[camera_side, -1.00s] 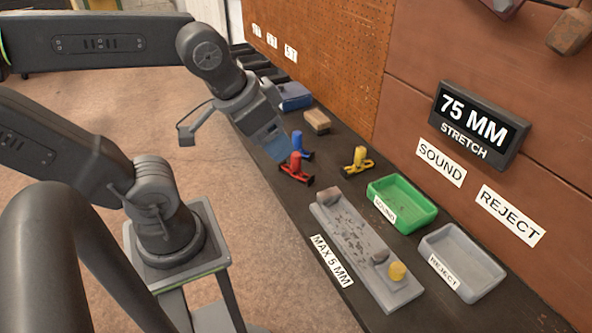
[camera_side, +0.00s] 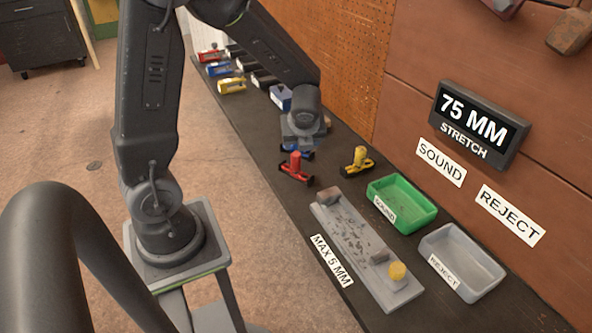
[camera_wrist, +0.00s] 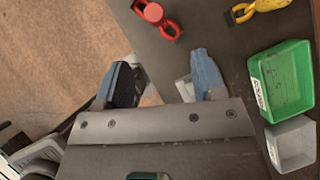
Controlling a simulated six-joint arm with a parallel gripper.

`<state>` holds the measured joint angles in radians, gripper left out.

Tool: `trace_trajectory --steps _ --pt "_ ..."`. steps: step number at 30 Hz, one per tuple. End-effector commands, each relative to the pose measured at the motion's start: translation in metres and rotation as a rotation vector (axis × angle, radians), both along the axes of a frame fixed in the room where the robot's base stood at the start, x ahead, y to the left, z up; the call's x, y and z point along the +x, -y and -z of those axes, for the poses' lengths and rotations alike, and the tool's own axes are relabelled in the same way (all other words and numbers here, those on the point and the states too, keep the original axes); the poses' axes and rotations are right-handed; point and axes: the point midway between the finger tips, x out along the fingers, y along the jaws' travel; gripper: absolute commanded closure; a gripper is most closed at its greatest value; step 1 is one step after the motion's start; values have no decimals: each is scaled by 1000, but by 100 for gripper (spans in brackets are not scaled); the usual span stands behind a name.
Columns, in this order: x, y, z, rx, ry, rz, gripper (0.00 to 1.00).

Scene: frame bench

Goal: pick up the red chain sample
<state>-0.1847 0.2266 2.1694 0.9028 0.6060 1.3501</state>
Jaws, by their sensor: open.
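The red chain sample (camera_side: 296,168) stands on the dark bench, with a red upright and dark ends on its foot. In the wrist view it is at the top edge, partly cut off (camera_wrist: 156,16), beyond my fingertips. My gripper (camera_side: 302,143) hangs just behind and above it in the side view, not touching it as far as I can see. The wrist view shows my two fingers (camera_wrist: 162,85) spread apart with nothing between them.
A yellow sample (camera_side: 357,161) stands to the right of the red one. A grey stretch fixture (camera_side: 334,214) with a yellow knob lies nearer. A green SOUND bin (camera_side: 417,222) and a grey REJECT bin (camera_side: 481,284) are at right. Several coloured items line the far bench.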

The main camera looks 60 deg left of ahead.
Motion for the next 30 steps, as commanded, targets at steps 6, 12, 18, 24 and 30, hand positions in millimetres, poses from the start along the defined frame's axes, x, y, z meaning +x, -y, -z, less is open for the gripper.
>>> trace_trajectory --steps 6,12,18,24,30 --pt "6 -13 22 23 -48 64 37" --pt "13 -33 55 21 -49 62 37" --pt "19 -46 76 21 -44 61 37" --pt "20 -54 87 20 -43 60 37" --pt "22 -73 110 19 -44 60 37"
